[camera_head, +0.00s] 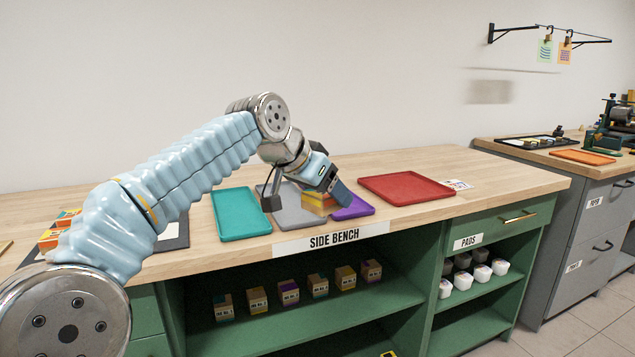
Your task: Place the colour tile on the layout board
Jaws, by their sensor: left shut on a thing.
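My left gripper (308,198) reaches over the side bench and is shut on a small orange and yellow block (317,203). The block is over the grey tray (292,218), close to the purple tray (353,209); I cannot tell whether it touches either. The fingers hide part of it, and I cannot tell whether it is the colour tile. A dark-edged board (176,243), possibly the layout board, lies at the left of the bench, largely behind my arm. My right gripper is out of view.
A teal tray (240,214) lies left of the grey one and a red tray (405,189) lies to the right. Orange boxes (50,240) stand at the far left. Several small boxes (289,292) fill the shelf below. Bare bench top lies behind the trays.

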